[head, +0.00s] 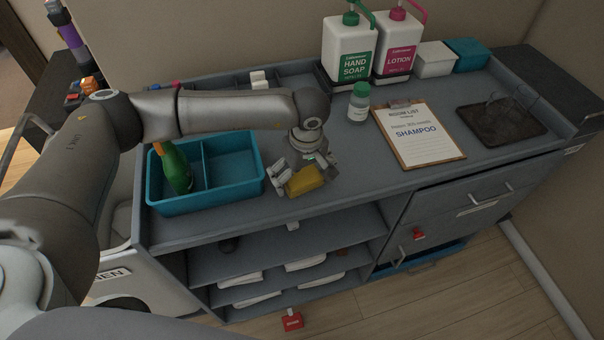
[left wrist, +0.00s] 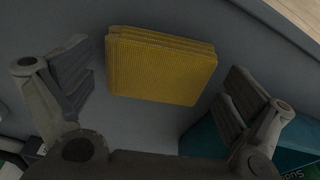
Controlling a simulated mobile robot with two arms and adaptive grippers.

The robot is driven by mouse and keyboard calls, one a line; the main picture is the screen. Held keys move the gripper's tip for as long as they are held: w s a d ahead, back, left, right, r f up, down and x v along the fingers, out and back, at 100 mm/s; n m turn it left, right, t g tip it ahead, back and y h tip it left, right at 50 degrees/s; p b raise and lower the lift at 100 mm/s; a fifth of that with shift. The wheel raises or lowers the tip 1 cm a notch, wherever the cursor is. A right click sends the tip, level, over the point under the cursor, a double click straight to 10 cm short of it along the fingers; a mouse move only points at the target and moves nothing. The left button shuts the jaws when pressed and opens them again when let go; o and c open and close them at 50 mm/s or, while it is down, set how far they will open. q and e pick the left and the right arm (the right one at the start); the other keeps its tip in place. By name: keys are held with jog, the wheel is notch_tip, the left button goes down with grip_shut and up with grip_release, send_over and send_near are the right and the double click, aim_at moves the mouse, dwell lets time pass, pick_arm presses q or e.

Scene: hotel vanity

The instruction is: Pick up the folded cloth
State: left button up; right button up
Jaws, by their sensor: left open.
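The folded cloth (head: 304,180) is yellow and lies on the grey vanity top near the front edge, right of the blue caddy. In the left wrist view the folded cloth (left wrist: 160,66) shows its stacked layers and lies between the spread fingers, a little beyond them. My left gripper (head: 304,174) is open above the cloth, with fingers on either side of it. In the left wrist view the left gripper (left wrist: 165,95) holds nothing. I cannot tell whether a finger touches the cloth. My right gripper is not in view.
A blue two-part caddy (head: 257,178) with a green bottle (head: 177,168) stands close left of the gripper. The top right of the caddy is partly clear.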

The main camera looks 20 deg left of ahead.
pick_arm(q)
jog(key=shift+f, duration=0.2)
jog(key=c, duration=0.9)
jog(key=shift+w+r+b, duration=0.1)
jog(key=shift+r+b, duration=0.65)
jog(key=shift+b, duration=0.1)
jog(key=shift+r+b, duration=0.6)
jog(key=shift+r, duration=0.05)
jog(key=s+a+r+b, duration=0.2)
jog(key=s+r, duration=0.3)
jog(key=s, duration=0.1)
jog(key=s+a+r+b, duration=0.2)
jog(key=s+r+b, duration=0.1)
jog(key=s+r, duration=0.2)
jog(key=shift+s+a+r, duration=0.15)
jog(key=shift+s+a, duration=0.25)
jog(key=shift+s, duration=0.75)
